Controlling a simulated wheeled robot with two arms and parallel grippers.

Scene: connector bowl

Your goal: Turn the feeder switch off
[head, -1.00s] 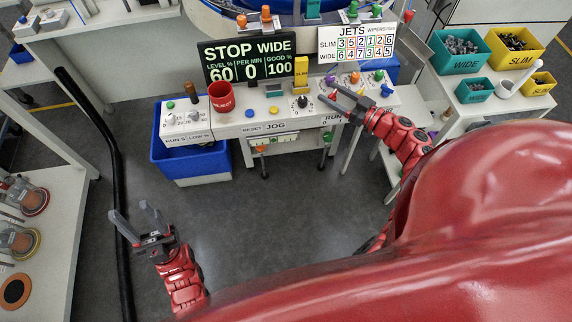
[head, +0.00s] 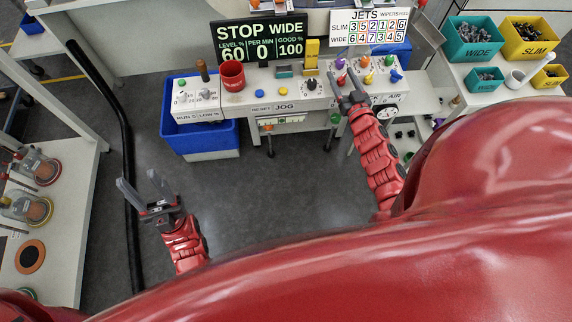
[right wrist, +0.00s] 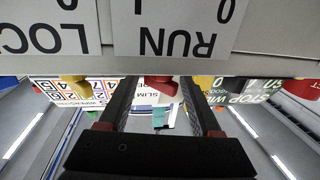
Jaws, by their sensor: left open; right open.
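The control panel (head: 270,95) carries several coloured switches and knobs; no label reading feeder is legible. A red switch (head: 341,79) sits right of the black dial (head: 311,84), below a purple knob (head: 340,64). My right gripper (head: 344,86) is open at the panel's front, by this red switch. In the right wrist view the red switch (right wrist: 161,86) shows between the open fingers (right wrist: 160,105), beyond an upside-down RUN label (right wrist: 178,42) with 0 and 1 marks. Contact cannot be told. My left gripper (head: 147,192) is open and empty above the floor, away from the panel.
A yellow knob (head: 368,78) and a blue knob (head: 396,75) sit close right of the red switch. The display (head: 262,40) reads STOP WIDE, 60, 0, 100. A blue bin (head: 200,138) is below. The floor in front is clear.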

